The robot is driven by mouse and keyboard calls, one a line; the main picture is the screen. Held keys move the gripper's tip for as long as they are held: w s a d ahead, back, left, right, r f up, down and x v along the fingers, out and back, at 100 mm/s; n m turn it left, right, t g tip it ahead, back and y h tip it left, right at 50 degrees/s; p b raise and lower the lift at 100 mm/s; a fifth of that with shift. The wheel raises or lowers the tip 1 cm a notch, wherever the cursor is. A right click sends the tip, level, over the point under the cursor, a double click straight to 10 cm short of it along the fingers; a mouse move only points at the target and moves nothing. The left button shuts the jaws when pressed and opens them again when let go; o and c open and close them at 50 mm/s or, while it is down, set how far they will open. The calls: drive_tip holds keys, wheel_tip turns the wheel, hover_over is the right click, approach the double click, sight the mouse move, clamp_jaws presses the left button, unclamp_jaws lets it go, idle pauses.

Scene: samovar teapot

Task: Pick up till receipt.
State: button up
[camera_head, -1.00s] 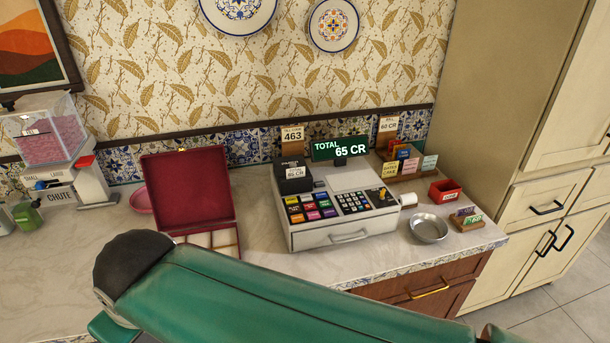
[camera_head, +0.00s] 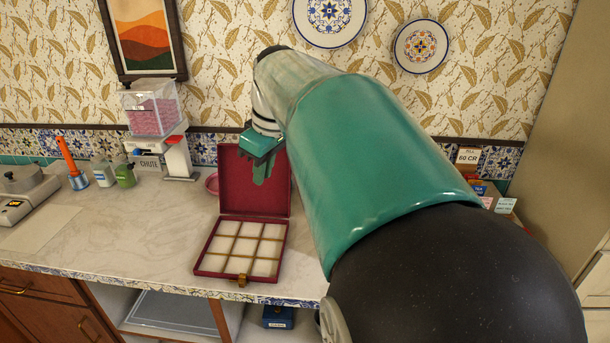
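The till and its receipt are not visible now; my raised green arm covers that part of the counter. My gripper (camera_head: 262,172) hangs down from the arm's far end, in front of the raised lid of the red box (camera_head: 227,185). Its fingers look dark green and overlap from this angle, so I cannot tell whether they are open or shut. I see nothing held between them.
The open red box has an empty-looking divided tray. A pink-filled dispenser (camera_head: 152,109), a green bottle (camera_head: 125,176) and an orange-handled item (camera_head: 73,165) stand to its left. Tags and small packets show at the right, beyond my arm.

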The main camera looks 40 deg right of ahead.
drive_tip(key=w+d+f+n+y, duration=0.1)
drive_tip(key=d+f+n+y, duration=0.15)
drive_tip(key=d, duration=2.15)
drive_tip(key=s+d+f+n, duration=0.2)
drive_tip(key=s+d, duration=0.3)
drive_tip(key=d, duration=0.5)
drive_tip(key=x, duration=0.7)
drive_tip(key=shift+w+a+f, duration=0.15)
drive_tip(key=shift+w+f, duration=0.05)
drive_tip(key=shift+w, duration=0.1)
drive_tip(key=shift+x, duration=2.95)
drive_tip(key=shift+w, duration=0.15)
clamp_jaws()
drive_tip(key=shift+r, duration=0.1)
